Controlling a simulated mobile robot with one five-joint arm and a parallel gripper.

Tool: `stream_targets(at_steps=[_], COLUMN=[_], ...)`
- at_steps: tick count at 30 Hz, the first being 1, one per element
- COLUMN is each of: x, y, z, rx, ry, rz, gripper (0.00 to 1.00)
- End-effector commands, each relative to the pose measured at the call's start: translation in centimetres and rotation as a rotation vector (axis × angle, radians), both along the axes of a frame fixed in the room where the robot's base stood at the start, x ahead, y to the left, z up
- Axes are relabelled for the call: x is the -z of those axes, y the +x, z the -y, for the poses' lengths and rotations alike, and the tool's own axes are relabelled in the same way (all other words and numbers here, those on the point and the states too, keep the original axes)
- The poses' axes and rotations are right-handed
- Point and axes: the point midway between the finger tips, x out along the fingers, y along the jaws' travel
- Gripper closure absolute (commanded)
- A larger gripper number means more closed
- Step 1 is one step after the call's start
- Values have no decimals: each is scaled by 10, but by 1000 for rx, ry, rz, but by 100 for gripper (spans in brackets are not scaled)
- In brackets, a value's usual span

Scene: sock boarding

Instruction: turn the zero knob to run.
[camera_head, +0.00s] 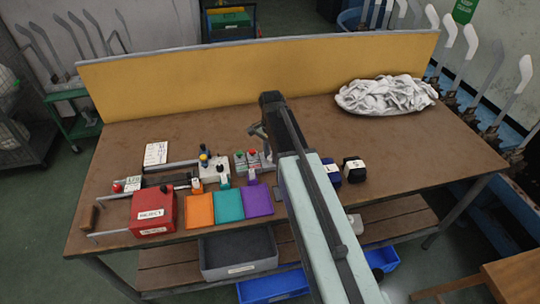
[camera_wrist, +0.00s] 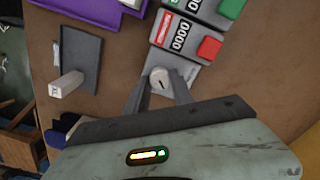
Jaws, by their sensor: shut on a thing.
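The zero knob (camera_wrist: 160,77) is a small round white knob with a dark mark, seen in the wrist view on the grey plate below a counter unit. My gripper (camera_wrist: 158,86) has one finger on each side of the knob and is shut on it. The counter unit (camera_wrist: 182,35) has a 0000 display, a red label and a red button (camera_wrist: 209,48). In the head view my gripper (camera_head: 258,131) is over the table beside the two counters (camera_head: 247,161); my arm hides the knob there.
A second counter (camera_wrist: 226,8) stands next to the first. On the table (camera_head: 300,115) are a red reject box (camera_head: 153,212), orange (camera_head: 199,210), teal (camera_head: 229,205) and purple (camera_head: 258,200) trays, and a white cloth pile (camera_head: 386,95). A yellow panel (camera_head: 260,72) closes the back.

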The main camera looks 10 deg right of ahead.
Motion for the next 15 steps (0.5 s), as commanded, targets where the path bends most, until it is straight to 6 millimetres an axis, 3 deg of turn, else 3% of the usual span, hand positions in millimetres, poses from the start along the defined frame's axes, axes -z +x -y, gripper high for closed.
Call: stream_targets(at_steps=[15], x=[0], y=[1], z=[-1], rx=[-361], ry=[2], rz=[1], gripper=[100])
